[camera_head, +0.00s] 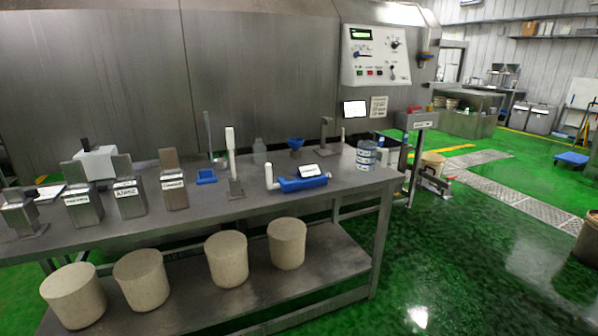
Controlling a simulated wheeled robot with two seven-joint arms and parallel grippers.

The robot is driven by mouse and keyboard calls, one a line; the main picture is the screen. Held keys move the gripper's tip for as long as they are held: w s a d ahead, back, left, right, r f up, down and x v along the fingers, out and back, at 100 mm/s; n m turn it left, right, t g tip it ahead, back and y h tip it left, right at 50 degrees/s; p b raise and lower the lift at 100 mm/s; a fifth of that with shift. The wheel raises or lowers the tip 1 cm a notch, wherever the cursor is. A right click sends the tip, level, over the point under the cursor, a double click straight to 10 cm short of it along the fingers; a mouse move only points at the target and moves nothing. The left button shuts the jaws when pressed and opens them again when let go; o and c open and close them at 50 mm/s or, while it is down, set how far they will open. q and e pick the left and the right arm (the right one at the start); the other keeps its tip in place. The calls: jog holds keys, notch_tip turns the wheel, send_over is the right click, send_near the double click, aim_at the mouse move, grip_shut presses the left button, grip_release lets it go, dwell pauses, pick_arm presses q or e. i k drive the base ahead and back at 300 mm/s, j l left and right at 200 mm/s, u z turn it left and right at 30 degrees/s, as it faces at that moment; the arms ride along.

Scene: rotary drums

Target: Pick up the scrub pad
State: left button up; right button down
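A small flat blue item (206,177) lies on the long metal table (340,187), left of the tall white-handled tool. It may be the scrub pad, but it is too small to tell for sure. Neither of my grippers is in view.
Several labelled metal holders (129,201) stand along the table's left part. Several beige buckets (287,243) stand on the lower shelf. Green floor (470,250) right of the table is mostly clear.

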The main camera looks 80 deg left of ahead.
aim_at(207, 177)
jog(key=u, duration=3.4)
jog(key=i+l+u, duration=0.1)
jog(key=u, duration=0.2)
jog(key=i+l+u, duration=0.1)
jog(key=u, duration=0.2)
jog(key=i+l, duration=0.05)
jog(key=i, duration=0.05)
